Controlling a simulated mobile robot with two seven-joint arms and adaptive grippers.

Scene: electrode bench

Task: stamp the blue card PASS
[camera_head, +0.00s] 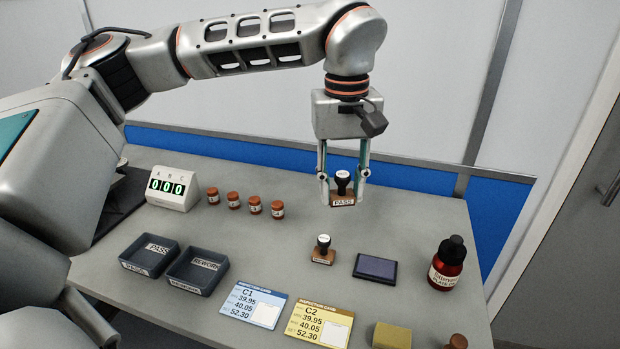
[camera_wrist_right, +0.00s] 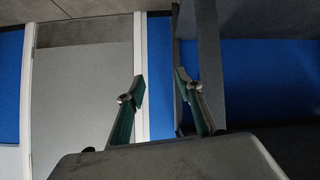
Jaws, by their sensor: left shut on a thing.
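My left gripper (camera_head: 342,184) is shut on the PASS stamp (camera_head: 342,200), which has a brown block and a black knob. The stamp is upright near the back of the bench; I cannot tell whether its base touches the top. The blue card C1 (camera_head: 240,312) lies flat at the front, with a pale blank box at its lower right. A dark ink pad (camera_head: 375,268) lies right of the middle. A second stamp (camera_head: 322,251) stands left of the pad. My right gripper (camera_wrist_right: 161,88) shows in the right wrist view, open and empty.
A yellow card C2 (camera_head: 320,327) lies right of the blue card. Trays labelled PASS (camera_head: 129,267) and REWORK (camera_head: 182,286) stand left. A dark red bottle (camera_head: 448,268), a yellow block (camera_head: 391,337), small jars (camera_head: 255,205) and a counter reading 000 (camera_head: 173,188) also stand there.

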